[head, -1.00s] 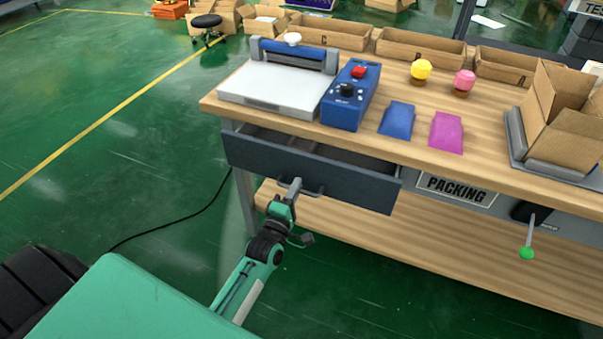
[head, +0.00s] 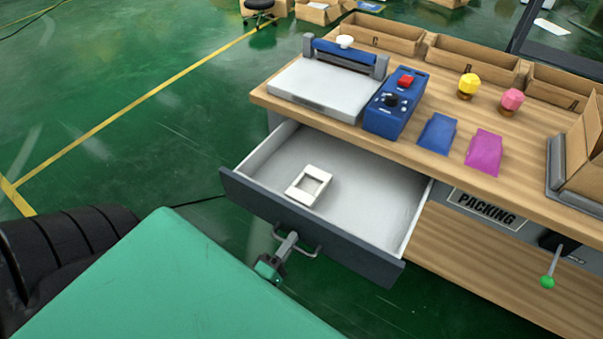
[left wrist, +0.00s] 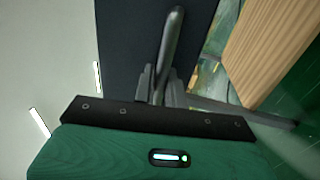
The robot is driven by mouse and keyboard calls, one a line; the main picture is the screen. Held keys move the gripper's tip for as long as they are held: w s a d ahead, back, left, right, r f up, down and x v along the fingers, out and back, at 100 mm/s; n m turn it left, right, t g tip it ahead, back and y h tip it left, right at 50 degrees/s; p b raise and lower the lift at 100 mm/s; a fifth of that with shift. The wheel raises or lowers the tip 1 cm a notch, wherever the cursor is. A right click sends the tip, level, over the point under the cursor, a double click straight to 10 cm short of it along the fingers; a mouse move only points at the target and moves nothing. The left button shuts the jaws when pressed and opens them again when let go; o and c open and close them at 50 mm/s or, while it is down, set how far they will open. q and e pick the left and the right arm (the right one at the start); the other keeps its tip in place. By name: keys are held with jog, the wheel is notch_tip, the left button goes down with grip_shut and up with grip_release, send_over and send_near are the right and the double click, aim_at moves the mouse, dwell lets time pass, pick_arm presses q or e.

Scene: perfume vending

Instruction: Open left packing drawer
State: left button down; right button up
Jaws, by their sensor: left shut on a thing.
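The left packing drawer (head: 375,256) has a dark front and pale inside, and it stands well open from under the wooden packing table (head: 262,94). A small white frame-like item (head: 309,186) lies in it. My left gripper (head: 289,242) is shut on the drawer handle (head: 312,250), at the middle of the drawer front. In the left wrist view the fingers (left wrist: 160,85) close around the grey handle bar (left wrist: 172,40). My right gripper is not in view.
On the table stand a white-and-blue sealer (head: 333,85), a blue control box (head: 396,102), blue and magenta packets (head: 484,152) and several cardboard boxes. A green-tipped lever (head: 547,281) sticks out at the right. Green floor (head: 130,130) is free at the left.

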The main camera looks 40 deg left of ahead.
pick_arm(q)
jog(key=shift+s, duration=1.3)
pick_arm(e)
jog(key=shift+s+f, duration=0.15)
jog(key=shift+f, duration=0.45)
pick_arm(q)
jog(key=c, duration=1.8)
grip_release()
